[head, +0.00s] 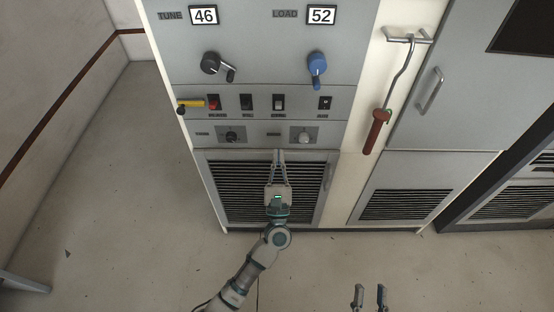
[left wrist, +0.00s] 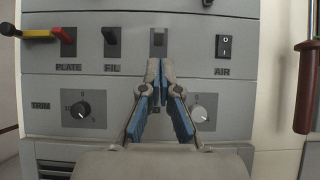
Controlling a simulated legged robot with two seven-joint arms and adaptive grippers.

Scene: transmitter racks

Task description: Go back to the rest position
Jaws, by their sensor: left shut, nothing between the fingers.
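My left gripper (head: 279,158) is shut and empty in front of the transmitter rack, below its lower row of small knobs. In the left wrist view its blue-grey fingertips (left wrist: 160,68) meet just below a dark switch (left wrist: 159,38) and hide that switch's label. I cannot tell from these views whether they touch the panel. My right gripper (head: 369,295) shows at the bottom edge of the head view, its two fingers apart with nothing between them.
A louvred grille (head: 225,190) lies behind my left arm. The floor (head: 120,190) at left is clear.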

